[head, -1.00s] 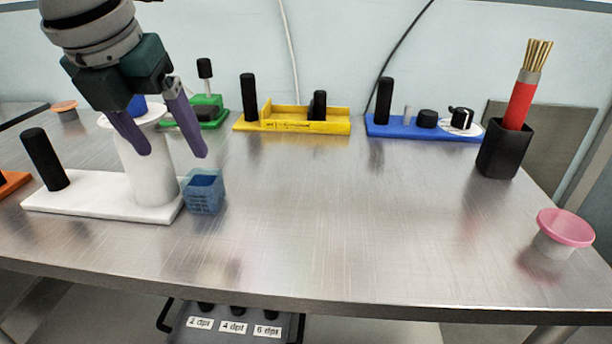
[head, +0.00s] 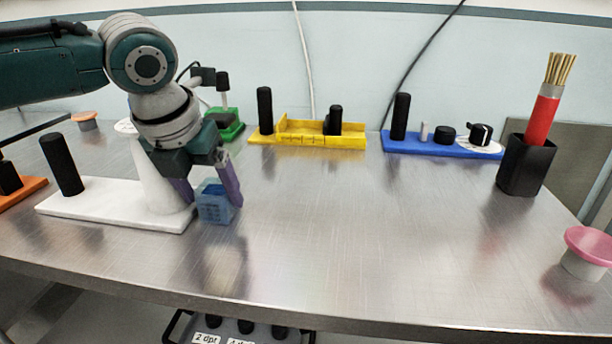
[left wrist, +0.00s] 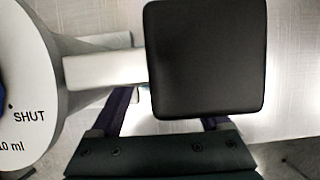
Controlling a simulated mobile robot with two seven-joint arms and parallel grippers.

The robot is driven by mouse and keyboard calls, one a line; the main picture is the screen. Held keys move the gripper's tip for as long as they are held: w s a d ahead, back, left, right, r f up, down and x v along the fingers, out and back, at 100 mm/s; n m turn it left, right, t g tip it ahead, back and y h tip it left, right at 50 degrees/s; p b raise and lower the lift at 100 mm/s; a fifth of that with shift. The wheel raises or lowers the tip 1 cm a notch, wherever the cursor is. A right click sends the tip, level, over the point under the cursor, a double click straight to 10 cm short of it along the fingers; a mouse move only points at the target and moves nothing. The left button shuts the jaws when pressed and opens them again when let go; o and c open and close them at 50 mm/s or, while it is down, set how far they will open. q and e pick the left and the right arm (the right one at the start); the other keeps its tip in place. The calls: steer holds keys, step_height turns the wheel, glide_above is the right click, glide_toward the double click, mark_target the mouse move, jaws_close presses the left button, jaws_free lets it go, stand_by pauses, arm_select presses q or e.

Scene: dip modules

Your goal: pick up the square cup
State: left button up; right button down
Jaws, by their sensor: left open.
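The square cup (head: 215,203) is small, blue and see-through. In the head view it stands on the metal table just right of the white base. My left gripper (head: 212,197) is low at the cup, with its purple fingers open, one on each side of it in the picture. I cannot tell whether they touch it. The left wrist view shows parts of both fingers (left wrist: 165,117), but a black rounded square (left wrist: 205,60) covers the space between them, and I cannot make out the cup there. My right gripper is out of view.
A white cone on a white base (head: 100,205) stands close left of the gripper; its disc (left wrist: 25,90) reads "SHUT". Green (head: 222,132), yellow (head: 310,141) and blue (head: 440,147) modules line the back. A black holder (head: 525,167) stands right. The table's middle is clear.

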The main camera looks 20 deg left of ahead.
arm_select(q)
steer(key=c, duration=1.1)
steer(key=shift+r, duration=0.15)
